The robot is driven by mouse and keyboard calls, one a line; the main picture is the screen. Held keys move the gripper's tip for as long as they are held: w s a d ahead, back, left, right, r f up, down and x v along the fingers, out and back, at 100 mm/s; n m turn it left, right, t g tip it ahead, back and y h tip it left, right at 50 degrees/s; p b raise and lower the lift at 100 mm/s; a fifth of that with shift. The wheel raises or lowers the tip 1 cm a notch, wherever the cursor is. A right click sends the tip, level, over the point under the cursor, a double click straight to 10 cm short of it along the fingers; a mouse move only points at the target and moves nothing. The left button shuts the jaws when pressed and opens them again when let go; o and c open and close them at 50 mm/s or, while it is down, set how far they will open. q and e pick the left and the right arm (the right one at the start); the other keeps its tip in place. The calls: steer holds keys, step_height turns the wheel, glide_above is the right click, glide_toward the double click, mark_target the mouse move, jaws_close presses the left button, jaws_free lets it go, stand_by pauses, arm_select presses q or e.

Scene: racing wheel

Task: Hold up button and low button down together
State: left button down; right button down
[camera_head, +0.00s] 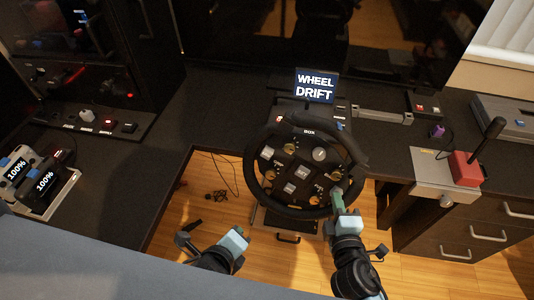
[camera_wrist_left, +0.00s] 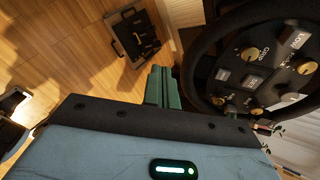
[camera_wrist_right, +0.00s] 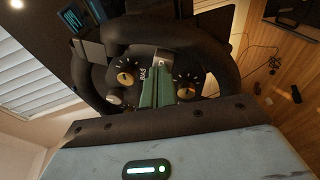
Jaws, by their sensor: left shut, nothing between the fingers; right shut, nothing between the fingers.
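The black steering wheel (camera_head: 250,165) stands in the middle of the head view, its hub carrying gold knobs and pale labelled buttons. One pale button (camera_head: 302,172) is near the hub centre and another (camera_head: 288,188) is lower left. My right gripper (camera_head: 338,194) is shut and empty at the hub's lower right. Its fingers (camera_wrist_right: 160,82) overlap the hub face; contact cannot be told.
A small screen (camera_head: 316,85) reading "WHEEL DRIFT" stands behind the wheel. A shifter with a red base (camera_head: 467,168) is on the right. The dark desk (camera_head: 190,110) surrounds the wheel. A toolbox-like case (camera_wrist_left: 133,33) lies on the wooden floor. Space left of the wheel is open.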

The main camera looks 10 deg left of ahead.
mark_target(266, 155)
arm_select(q)
steer(key=w+d+r+m+t, duration=0.2)
steer(key=w+r+m, duration=0.1)
steer(key=r+m, duration=0.3)
steer(key=w+d+r+m+t, duration=0.2)
steer(key=w+r+m, duration=0.25)
steer(key=r, duration=0.45)
steer(key=shift+y, duration=0.3)
steer(key=shift+x, duration=4)
steer(key=shift+s+f, duration=0.1)
steer(key=shift+f, duration=0.05)
steer(key=shift+v, duration=2.95)
